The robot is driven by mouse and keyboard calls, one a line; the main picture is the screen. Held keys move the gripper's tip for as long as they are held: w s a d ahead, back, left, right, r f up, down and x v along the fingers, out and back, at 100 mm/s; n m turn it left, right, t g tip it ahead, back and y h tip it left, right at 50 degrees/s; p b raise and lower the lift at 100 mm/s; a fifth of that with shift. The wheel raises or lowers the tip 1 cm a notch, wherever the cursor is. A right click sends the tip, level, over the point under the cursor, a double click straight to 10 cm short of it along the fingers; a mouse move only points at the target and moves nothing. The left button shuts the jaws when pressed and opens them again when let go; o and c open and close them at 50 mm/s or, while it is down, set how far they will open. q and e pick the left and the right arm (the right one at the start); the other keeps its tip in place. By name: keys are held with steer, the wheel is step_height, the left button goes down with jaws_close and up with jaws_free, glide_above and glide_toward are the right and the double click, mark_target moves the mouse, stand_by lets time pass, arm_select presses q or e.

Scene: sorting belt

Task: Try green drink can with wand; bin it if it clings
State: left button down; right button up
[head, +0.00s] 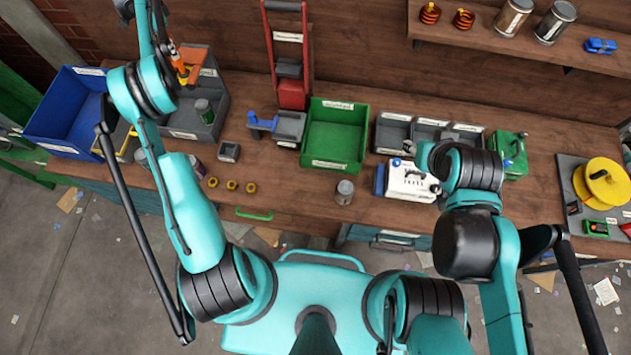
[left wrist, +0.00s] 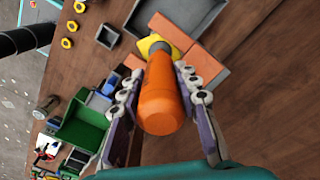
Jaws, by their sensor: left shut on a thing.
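My left gripper (head: 179,64) is shut on the orange handle of the wand (left wrist: 160,100), at the back left over the bench. In the left wrist view the handle lies between the two fingers (left wrist: 160,92), and a yellow piece shows at its far end. A dark greenish can (head: 205,111) stands at the grey bin below the gripper; I cannot tell for sure that it is the green drink can. Another can (head: 197,166) is partly hidden beside my left arm.
A blue bin (head: 62,115) stands at the far left, a green bin (head: 335,135) at mid-bench. A grey can (head: 345,191) stands near the front edge, right of several yellow rings (head: 232,185). A white box (head: 410,183) sits by my right arm. The front-middle bench is mostly free.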

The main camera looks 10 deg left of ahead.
arm_select(q)
steer(key=shift+f+b, duration=0.9)
steer(key=shift+f, duration=0.45)
steer(key=shift+s, duration=0.1)
